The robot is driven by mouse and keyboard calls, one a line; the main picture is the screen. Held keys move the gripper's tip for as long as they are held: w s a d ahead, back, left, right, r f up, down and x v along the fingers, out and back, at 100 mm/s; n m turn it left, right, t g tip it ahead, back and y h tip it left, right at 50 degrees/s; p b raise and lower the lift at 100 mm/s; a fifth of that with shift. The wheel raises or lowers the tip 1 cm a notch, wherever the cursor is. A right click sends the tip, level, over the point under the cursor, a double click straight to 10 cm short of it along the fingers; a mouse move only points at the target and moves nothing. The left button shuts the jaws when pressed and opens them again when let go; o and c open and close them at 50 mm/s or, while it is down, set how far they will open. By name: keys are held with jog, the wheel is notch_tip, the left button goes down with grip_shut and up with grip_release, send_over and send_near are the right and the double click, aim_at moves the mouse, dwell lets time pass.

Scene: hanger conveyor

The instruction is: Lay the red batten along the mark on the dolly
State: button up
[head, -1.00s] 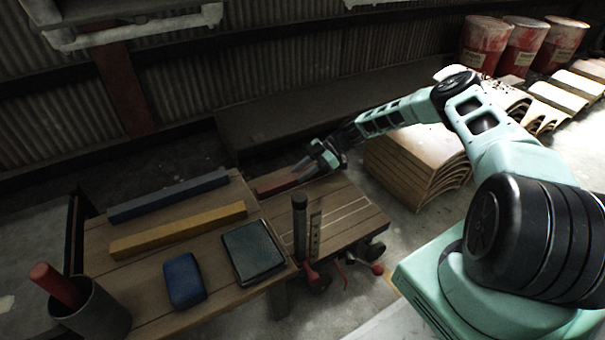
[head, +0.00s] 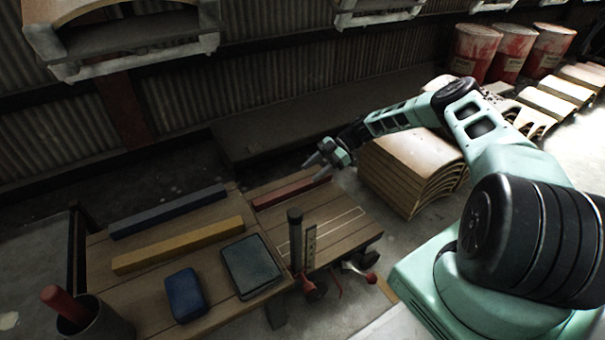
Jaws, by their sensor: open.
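The red batten (head: 292,191) lies flat along the far edge of the wooden-topped dolly (head: 345,240). The mark (head: 322,231), a long thin white outline, is on the dolly top nearer to me. The batten is apart from the mark and runs roughly the same way. Its right end is close to my gripper in the picture. My gripper (head: 316,169) is open and empty, just above and beyond the batten's right end. The dolly's lower parts are partly hidden.
A dark post (head: 295,240) and an upright slotted strip (head: 311,246) stand at the dolly's near left. The bench (head: 215,215) adjoining on the left bears a blue batten (head: 168,211) and yellow batten (head: 178,246). Stacked curved boards (head: 410,170) stand right of the dolly.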

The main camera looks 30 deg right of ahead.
jog(key=p+v, duration=0.1)
jog(key=v, duration=0.4)
dwell(0.5)
